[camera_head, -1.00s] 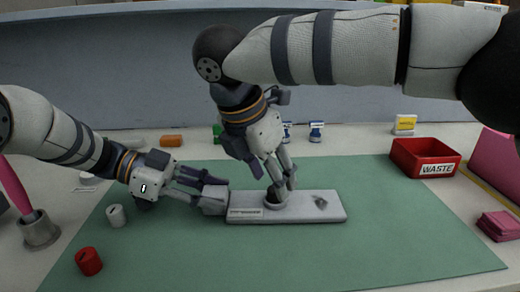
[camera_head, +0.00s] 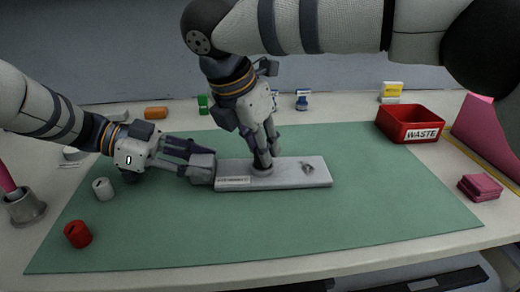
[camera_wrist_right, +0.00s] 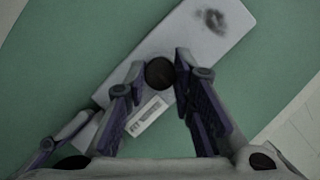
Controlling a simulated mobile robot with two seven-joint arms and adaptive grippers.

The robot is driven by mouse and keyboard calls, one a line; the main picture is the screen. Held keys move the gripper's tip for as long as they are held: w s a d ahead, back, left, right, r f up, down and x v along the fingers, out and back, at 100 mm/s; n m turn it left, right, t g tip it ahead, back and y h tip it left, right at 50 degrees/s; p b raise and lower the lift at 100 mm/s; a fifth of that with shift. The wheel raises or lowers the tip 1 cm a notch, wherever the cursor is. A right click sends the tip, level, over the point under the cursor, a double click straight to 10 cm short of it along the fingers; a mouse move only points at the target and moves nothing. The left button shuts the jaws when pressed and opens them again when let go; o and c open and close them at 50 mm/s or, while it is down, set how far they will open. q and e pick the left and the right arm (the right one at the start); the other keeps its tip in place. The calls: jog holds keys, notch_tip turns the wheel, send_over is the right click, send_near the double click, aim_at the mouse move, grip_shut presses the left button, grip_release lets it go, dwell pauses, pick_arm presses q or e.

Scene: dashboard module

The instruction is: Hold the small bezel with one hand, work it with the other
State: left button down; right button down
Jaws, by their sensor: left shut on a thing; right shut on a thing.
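The small bezel (camera_head: 292,181) is a flat light-grey plate lying on the green mat, with a label near its left end and a dark mark or recess (camera_head: 308,168) towards its right end. My left gripper (camera_head: 203,167) is shut on the bezel's left end. My right gripper (camera_head: 263,158) points down and is shut on a round dark knob on the bezel, left of its middle. In the right wrist view the knob (camera_wrist_right: 160,73) shows between the two fingertips, and the bezel (camera_wrist_right: 197,42) runs diagonally beneath.
A grey cylinder (camera_head: 103,188) and a red cylinder (camera_head: 78,234) stand at the left. The front of the green mat (camera_head: 300,232) is clear.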

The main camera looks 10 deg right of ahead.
jog(key=shift+r, duration=2.4)
pick_arm(q)
jog(key=c, duration=1.1)
grip_release()
jog(key=shift+o, duration=0.2)
